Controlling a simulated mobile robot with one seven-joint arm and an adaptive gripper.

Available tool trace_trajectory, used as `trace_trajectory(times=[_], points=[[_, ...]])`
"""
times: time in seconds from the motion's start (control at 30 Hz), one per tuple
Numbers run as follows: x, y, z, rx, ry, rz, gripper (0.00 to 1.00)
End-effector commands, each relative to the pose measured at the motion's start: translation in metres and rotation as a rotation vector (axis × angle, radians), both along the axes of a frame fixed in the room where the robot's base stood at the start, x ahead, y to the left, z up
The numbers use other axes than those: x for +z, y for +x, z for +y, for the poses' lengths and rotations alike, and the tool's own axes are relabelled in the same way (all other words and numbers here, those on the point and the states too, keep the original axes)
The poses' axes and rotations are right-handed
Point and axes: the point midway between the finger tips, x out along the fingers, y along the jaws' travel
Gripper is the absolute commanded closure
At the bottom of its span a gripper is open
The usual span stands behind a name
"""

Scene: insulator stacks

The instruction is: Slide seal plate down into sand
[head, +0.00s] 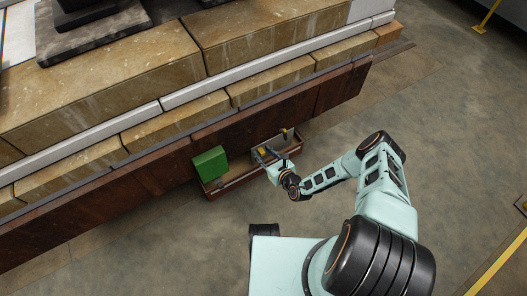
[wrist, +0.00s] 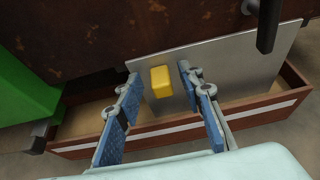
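The seal plate (wrist: 220,65) is a grey metal sheet in front of the dark brown wall, with a yellow block (wrist: 161,81) on its face. Its lower edge is at the brown trough (wrist: 165,134), which holds tan sand (wrist: 88,119). I cannot tell whether the edge is in the sand. My gripper (wrist: 160,90) has its two blue-padded fingers apart, one on each side of the yellow block, with gaps showing. In the head view my gripper (head: 266,155) is at the plate (head: 262,140), over the trough (head: 240,179), and partly hides both.
A green block (head: 209,163) stands at the trough's left end. A dark bar (wrist: 268,25) sticks out near the plate's upper right. The brown wall (head: 160,175) runs behind the trough, below stone blocks (head: 100,70).

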Motion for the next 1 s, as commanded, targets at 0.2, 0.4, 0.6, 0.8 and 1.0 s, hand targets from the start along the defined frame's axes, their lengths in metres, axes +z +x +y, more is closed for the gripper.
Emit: trace_trajectory(times=[0.2,0.4,0.6,0.8,1.0], points=[[0.019,0.001,-0.001,-0.001,0.002,-0.001,0.65],[0.053,0.001,-0.001,0.0,0.001,-0.001,0.65],[0.083,0.001,-0.001,0.0,0.001,-0.002,0.65],[0.098,0.0,0.0,0.0,0.0,0.0,0.65],[0.1,0.0,0.0,-0.001,-0.001,-0.002,0.65]])
